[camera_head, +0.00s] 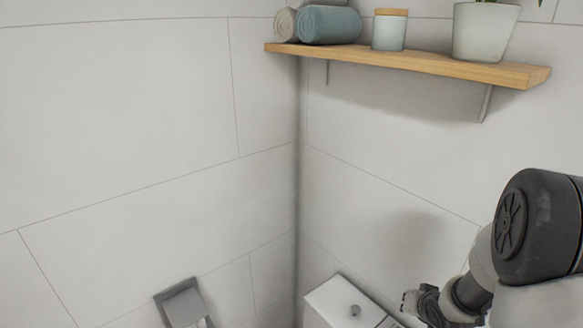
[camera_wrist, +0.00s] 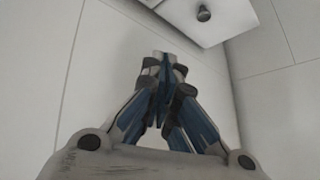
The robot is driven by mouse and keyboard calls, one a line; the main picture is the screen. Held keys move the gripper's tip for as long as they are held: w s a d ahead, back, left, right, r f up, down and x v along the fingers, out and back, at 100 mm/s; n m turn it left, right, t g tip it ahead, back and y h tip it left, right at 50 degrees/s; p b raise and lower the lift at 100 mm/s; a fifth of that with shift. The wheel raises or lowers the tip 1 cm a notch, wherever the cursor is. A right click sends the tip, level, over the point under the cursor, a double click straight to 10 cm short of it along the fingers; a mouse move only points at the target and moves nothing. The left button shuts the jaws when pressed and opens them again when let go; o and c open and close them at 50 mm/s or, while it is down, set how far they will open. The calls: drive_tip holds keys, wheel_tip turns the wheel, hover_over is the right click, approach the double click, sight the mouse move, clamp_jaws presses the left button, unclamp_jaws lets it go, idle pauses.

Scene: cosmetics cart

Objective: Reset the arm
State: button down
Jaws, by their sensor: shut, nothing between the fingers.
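My gripper (camera_wrist: 160,62) is shut with nothing between its fingertips in the wrist view. In the head view my gripper (camera_head: 412,300) shows at the lower right, at the end of my dark grey and light arm. It is beside a white box-like fixture (camera_head: 325,296) with a round knob on top. The gripper covers part of that fixture's right side. The same fixture seems to show at the top of the wrist view (camera_wrist: 178,18), apart from the fingertips.
A wooden shelf (camera_head: 440,66) on the right wall holds rolled towels (camera_head: 328,24), a lidded jar (camera_head: 389,32) and a white plant pot (camera_head: 484,34). A grey wall holder (camera_head: 182,304) is at the lower left. Tiled walls meet in a corner; the space before them is clear.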

drive_tip(key=s+a+r+n+h, duration=0.1)
drive_tip(key=s+a+r, duration=0.1)
drive_tip(key=r, duration=0.3)
drive_tip(key=s+a+r+h, duration=0.1)
drive_tip(key=s+r, duration=0.2)
drive_tip(key=r, duration=0.3)
drive_tip(key=s+a+r+n+g+y+b, duration=0.1)
drive_tip(key=s+a+r, duration=0.3)
drive_tip(key=s+a, duration=0.3)
drive_tip(key=s+a+r+n+g+y+b, duration=0.1)
drive_tip(key=s+a, duration=0.5)
drive_tip(key=s, duration=0.8)
wheel_tip(320, 180, up, 3)
drive_tip(key=shift+s+a+f+n+g+y+b, duration=0.15)
drive_tip(key=shift+s+a+n+g+y+b, duration=0.25)
drive_tip(key=shift+n+g, duration=0.15)
